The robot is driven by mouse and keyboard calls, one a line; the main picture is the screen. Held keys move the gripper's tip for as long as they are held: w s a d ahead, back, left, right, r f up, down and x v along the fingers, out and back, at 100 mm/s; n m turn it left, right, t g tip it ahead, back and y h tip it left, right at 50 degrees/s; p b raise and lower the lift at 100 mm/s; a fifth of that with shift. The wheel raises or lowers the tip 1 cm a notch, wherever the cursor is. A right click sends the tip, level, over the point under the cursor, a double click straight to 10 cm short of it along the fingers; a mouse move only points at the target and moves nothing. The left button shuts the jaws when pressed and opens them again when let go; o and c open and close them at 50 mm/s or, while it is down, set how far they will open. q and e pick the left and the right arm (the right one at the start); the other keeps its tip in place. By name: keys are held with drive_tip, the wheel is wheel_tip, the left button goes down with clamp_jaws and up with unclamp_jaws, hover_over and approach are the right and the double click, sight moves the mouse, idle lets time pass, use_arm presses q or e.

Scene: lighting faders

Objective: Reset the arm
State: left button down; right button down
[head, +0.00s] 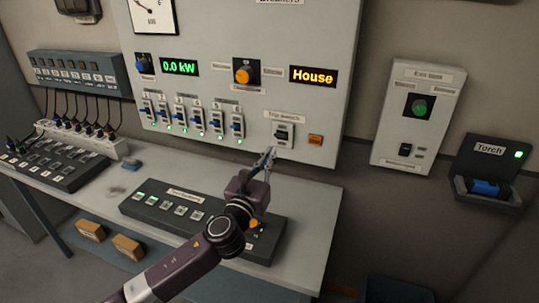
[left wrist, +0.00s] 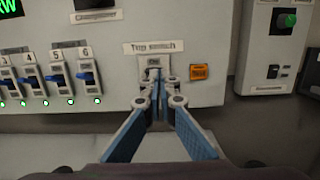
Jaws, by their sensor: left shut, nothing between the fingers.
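My left gripper (head: 268,158) is shut and empty, reaching up toward the lower part of the grey breaker panel (head: 230,95). In the left wrist view its closed fingertips (left wrist: 160,88) are in front of the trip switch (left wrist: 154,63), covering its lower part. The switch also shows in the head view (head: 284,134), just above and right of the fingertips. I cannot tell whether the fingers touch it. A label reading "Trip switch" (left wrist: 153,48) is above it. My right gripper is not in view.
An orange button (head: 315,140) is right of the trip switch. Several blue breaker levers (head: 200,118) are to its left, with green lights below. A dark fader console (head: 160,208) lies on the table (head: 312,225) under my arm. A torch holder (head: 488,175) is on the right wall.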

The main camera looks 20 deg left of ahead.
use_arm(q)
drive_tip(key=s+a+f+n+g+y, duration=0.3)
drive_tip(key=s+f+n+g, duration=0.6)
drive_tip(key=s+f+n, duration=1.2)
drive_tip(key=s+d+f+n+g+h, duration=0.1)
drive_tip(key=s+d+f+n+g, duration=0.2)
drive_tip(key=s+n, duration=0.55)
drive_tip(key=s+d+f+n+g+h, duration=0.1)
drive_tip(key=s+f+n+g+h, duration=0.25)
drive_tip(key=s, duration=0.85)
wheel_tip(320, 180, down, 27)
drive_tip(key=n+g+y+b, duration=0.1)
drive_tip(key=g+y+b, duration=0.1)
drive_tip(key=s+a+f, duration=0.1)
drive_tip(key=s+f, duration=0.8)
drive_tip(key=s+a+f, duration=0.2)
drive_tip(key=s+f, duration=0.7)
drive_tip(key=shift+a+g+b, duration=0.3)
drive_tip(key=shift+g+b, duration=0.05)
drive_tip(key=shift+g, duration=0.1)
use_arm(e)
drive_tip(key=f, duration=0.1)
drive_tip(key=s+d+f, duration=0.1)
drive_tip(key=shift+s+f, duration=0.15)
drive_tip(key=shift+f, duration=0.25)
